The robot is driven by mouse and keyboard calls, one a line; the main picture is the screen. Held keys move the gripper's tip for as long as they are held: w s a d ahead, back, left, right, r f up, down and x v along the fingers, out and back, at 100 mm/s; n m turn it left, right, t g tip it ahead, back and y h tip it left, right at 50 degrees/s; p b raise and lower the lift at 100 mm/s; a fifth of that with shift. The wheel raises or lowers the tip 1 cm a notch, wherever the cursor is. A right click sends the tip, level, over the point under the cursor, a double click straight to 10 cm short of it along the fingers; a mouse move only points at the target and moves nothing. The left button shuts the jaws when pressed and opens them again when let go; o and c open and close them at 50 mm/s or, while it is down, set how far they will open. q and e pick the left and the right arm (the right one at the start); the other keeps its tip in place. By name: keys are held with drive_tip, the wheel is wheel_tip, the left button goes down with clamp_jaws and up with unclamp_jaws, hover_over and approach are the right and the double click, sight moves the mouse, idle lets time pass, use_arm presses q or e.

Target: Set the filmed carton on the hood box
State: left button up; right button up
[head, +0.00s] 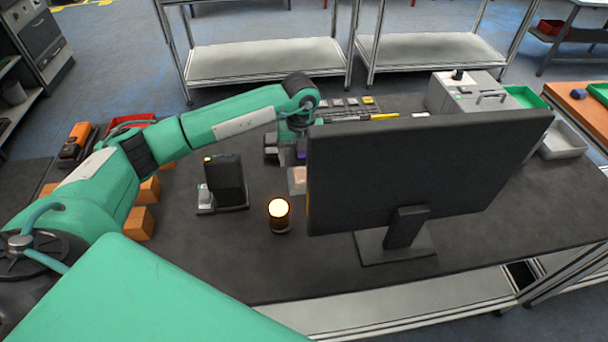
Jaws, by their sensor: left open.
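A small pale pinkish carton (297,180), which looks like the filmed carton, is on the dark table just left of the monitor. The monitor hides part of it. My left gripper (286,154) is open, reaching down behind the carton at the monitor's left edge; the monitor partly covers it. A small purple thing (301,149) shows beside its fingers; I cannot tell whether they touch it. A light grey box (470,94) with a black knob and a handle on top, perhaps the hood box, stands at the back right. My right gripper is not in view.
The big black monitor (425,165) blocks the table's middle. A lit lamp (279,213) and a black device (225,181) stand in front left. Orange boxes (139,223) lie under my left arm. A white tray (562,142) sits at right. The front table area is clear.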

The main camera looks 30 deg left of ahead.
sight(304, 174)
use_arm(q)
drive_tip(key=f+p, duration=0.1)
drive_tip(key=f, duration=0.2)
drive_tip(key=d+f+p, duration=0.1)
drive_tip(key=f, duration=0.1)
drive_tip(key=shift+f+p, duration=0.15)
drive_tip(key=shift+p, duration=0.2)
drive_tip(key=shift+a+f, duration=0.1)
drive_tip(key=shift+f, duration=0.15)
drive_tip(key=c, duration=1.2)
drive_tip(key=shift+r, duration=0.1)
